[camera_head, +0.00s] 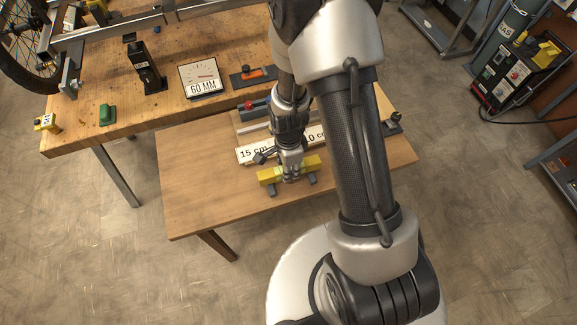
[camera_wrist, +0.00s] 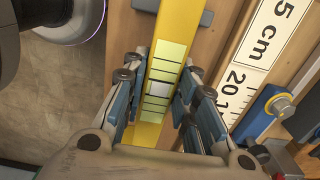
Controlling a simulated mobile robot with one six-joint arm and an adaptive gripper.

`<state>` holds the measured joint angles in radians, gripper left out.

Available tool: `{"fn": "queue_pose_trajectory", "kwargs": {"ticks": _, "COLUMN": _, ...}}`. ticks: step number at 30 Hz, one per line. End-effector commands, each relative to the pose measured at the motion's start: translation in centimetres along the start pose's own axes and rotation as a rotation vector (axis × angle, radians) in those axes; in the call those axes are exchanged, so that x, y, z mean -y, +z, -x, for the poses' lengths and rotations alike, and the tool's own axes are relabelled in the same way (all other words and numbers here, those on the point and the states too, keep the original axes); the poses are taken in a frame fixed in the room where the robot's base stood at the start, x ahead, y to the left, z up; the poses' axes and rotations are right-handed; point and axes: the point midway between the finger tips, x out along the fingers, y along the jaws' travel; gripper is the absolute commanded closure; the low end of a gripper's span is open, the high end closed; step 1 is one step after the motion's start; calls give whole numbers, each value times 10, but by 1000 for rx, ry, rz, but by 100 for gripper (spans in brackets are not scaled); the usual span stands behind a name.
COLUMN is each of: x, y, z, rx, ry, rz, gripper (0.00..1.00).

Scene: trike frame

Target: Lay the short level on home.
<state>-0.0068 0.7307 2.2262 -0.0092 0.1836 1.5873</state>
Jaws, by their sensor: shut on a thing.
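A yellow level (camera_head: 267,176) lies lengthwise across the front of the low wooden table, near its front edge. It also shows in the wrist view (camera_wrist: 182,28), with pale green panels along its top. My gripper (camera_head: 291,176) points down over its middle, with a finger pad on each long side, shut on it. Grey blocks (camera_head: 312,180) show at both ends of the level, partly under it. One block also shows in the wrist view (camera_wrist: 144,5). I cannot tell whether the level touches them. No mark reading "home" is legible.
White signs reading "15 cm" (camera_head: 254,152) and another length stand just behind the level. A taller bench (camera_head: 130,98) holds a "60 MM" dial (camera_head: 203,78). The table's left side is clear.

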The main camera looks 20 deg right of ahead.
Motion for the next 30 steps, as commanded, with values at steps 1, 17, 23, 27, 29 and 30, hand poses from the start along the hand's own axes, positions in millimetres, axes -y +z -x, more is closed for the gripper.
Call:
{"fn": "queue_pose_trajectory", "kwargs": {"ticks": 1, "x": 0, "y": 0, "z": -1, "rx": 0, "ry": 0, "rz": 0, "gripper": 100}}
{"fn": "queue_pose_trajectory", "kwargs": {"ticks": 17, "x": 0, "y": 0, "z": -12, "rx": 0, "ry": 0, "rz": 0, "gripper": 100}}
{"fn": "queue_pose_trajectory", "kwargs": {"ticks": 23, "x": 0, "y": 0, "z": -12, "rx": 0, "ry": 0, "rz": 0, "gripper": 66}}
{"fn": "queue_pose_trajectory", "kwargs": {"ticks": 27, "x": 0, "y": 0, "z": -12, "rx": 0, "ry": 0, "rz": 0, "gripper": 56}}
{"fn": "queue_pose_trajectory", "kwargs": {"ticks": 29, "x": 0, "y": 0, "z": -12, "rx": 0, "ry": 0, "rz": 0, "gripper": 52}}
{"fn": "queue_pose_trajectory", "kwargs": {"ticks": 30, "x": 0, "y": 0, "z": -12, "rx": 0, "ry": 0, "rz": 0, "gripper": 50}}
